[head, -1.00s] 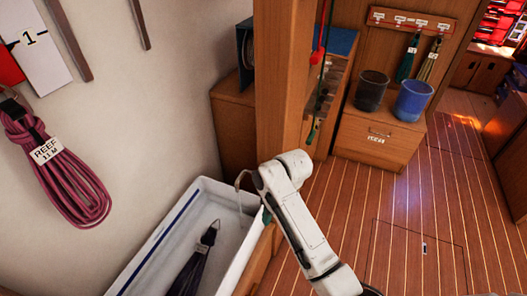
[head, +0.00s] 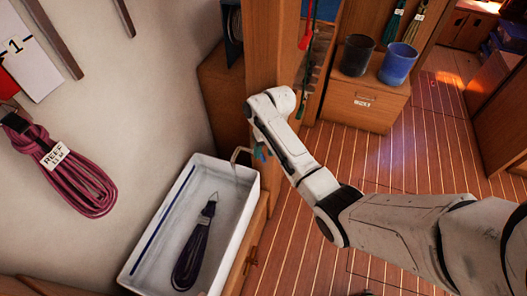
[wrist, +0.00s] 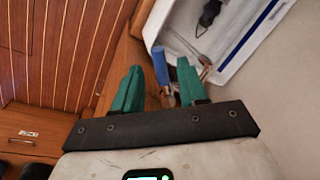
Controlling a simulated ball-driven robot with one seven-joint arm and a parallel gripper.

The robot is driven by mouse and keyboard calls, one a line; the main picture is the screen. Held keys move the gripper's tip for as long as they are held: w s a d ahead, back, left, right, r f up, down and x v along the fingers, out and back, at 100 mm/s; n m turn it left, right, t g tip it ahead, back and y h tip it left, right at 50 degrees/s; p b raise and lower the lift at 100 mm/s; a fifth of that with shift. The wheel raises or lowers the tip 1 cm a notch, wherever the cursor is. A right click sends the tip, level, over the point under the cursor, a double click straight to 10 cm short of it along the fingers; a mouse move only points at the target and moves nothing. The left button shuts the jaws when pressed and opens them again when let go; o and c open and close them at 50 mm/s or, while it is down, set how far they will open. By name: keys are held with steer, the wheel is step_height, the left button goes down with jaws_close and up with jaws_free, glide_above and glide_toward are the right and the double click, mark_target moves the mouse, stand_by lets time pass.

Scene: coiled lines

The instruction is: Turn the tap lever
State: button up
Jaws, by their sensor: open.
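In the wrist view, a blue tap lever (wrist: 159,66) stands beside the basin's near edge, with a copper-coloured fitting at its foot. The metallic tap spout (wrist: 204,64) curves to its right over the basin. In the head view, the pale spout (head: 240,154) shows at the basin's back right corner. My gripper (wrist: 160,68) is open, with one green finger on each side of the blue lever in the wrist picture. I cannot tell whether the lever is between the fingers in depth or just beyond them. In the head view, my gripper (head: 262,152) is mostly hidden by my wrist.
The white basin (head: 152,215) holds a dark coiled line (head: 194,250). A wooden post (head: 268,50) rises right behind my wrist. A purple coil (head: 75,180) hangs on the left wall. Two buckets (head: 398,62) stand on a cabinet at the back. The plank floor to the right is open.

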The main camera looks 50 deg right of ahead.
steer(key=shift+a+f, duration=0.1)
steer(key=shift+f, duration=0.55)
jaws_close()
